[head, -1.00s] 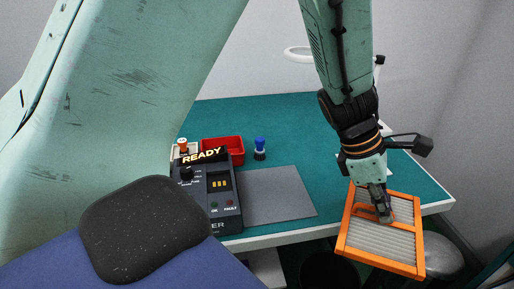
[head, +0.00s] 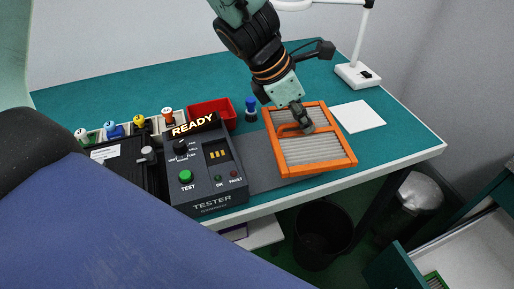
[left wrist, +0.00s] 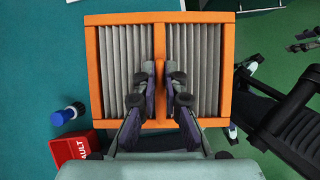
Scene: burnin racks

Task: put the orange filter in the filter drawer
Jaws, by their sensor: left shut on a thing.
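The orange filter (head: 347,165) has an orange frame with grey pleats and a middle bar. My left gripper (head: 306,127) is shut on that middle bar and holds the filter tilted over the bench's front edge, covering part of the grey mat. In the left wrist view the filter (left wrist: 165,17) fills the middle, and the left fingertips (left wrist: 160,72) close on its bar from both sides. A pale open drawer or tray (head: 470,235) shows at the lower right; I cannot tell whether it is the filter drawer. My right gripper is not in view.
A lamp base (head: 358,75) and white sheet (head: 360,116) lie right. A dark waste bin (head: 322,235) stands below the bench edge.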

